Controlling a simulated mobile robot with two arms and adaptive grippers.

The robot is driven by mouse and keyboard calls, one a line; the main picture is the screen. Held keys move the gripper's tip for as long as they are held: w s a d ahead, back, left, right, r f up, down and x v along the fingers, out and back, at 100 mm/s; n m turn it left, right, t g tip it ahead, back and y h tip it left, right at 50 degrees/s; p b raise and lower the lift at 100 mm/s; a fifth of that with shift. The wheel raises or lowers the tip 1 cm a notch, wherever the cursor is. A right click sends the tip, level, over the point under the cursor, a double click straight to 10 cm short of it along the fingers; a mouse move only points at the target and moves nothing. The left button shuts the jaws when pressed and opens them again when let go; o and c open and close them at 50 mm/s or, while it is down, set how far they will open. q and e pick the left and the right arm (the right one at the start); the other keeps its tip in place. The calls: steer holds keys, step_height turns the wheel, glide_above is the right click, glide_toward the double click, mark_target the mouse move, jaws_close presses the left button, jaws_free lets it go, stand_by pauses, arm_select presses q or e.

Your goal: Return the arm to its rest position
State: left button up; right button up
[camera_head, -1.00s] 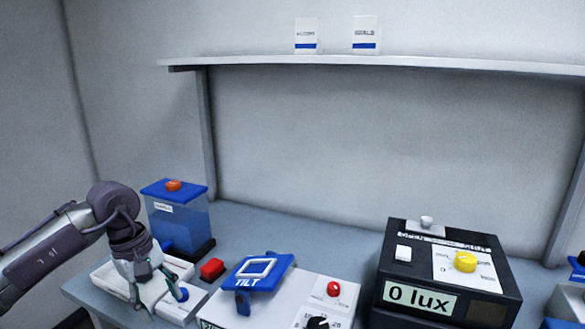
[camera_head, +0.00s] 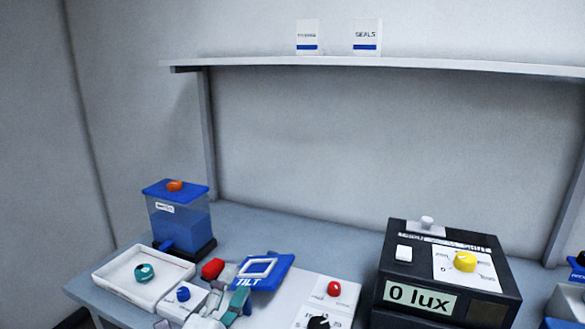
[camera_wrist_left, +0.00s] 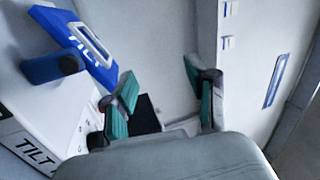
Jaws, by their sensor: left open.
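My left gripper (camera_head: 222,305) is low in the head view, just left of the tilt fixture's blue plate (camera_head: 262,270). Only its pale and teal finger parts show, and the rest of the arm is below the picture. In the left wrist view the two teal fingers of my left gripper (camera_wrist_left: 162,90) stand wide apart with nothing held between them. The blue plate (camera_wrist_left: 84,45) is to the left of the fingers there. My right gripper is not in view.
A white tray (camera_head: 112,281) with a teal ring (camera_head: 145,272) inside is at the left. A blue-lidded container (camera_head: 178,222), a red knob (camera_head: 213,268), a blue-knobbed box (camera_head: 196,296) and a black "0 lux" box (camera_head: 376,290) stand around. A shelf (camera_head: 390,64) runs above.

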arm_select(q)
steer(key=s+a+f+n+g+y, duration=0.4)
steer(key=f+n, duration=0.2)
steer(key=f, duration=0.2)
steer(key=s+a+f+n+g+y, duration=0.35)
steer(key=f+n, duration=0.25)
steer(key=f, duration=0.3)
steer(key=s+a+f+n+g, duration=0.1)
steer(key=s+f+n+g, duration=0.3)
steer(key=s, duration=0.6)
steer(key=s+a+f+n+g, duration=0.25)
steer(key=s+f+g, duration=0.35)
steer(key=s, duration=0.4)
steer(key=s+d+f+x, duration=0.1)
steer(key=s+x, duration=0.2)
steer(key=x, duration=1)
steer(key=s+d+x, duration=0.1)
steer(key=s+x, duration=0.2)
steer(key=x, duration=0.9)
steer(key=s+a+f+g, duration=0.1)
steer(key=s+a+f, duration=0.2)
steer(key=s+f, duration=1.4)
steer(key=shift+a+f, duration=0.2)
steer(key=shift+f, duration=0.1)
steer(key=shift+g, duration=0.25)
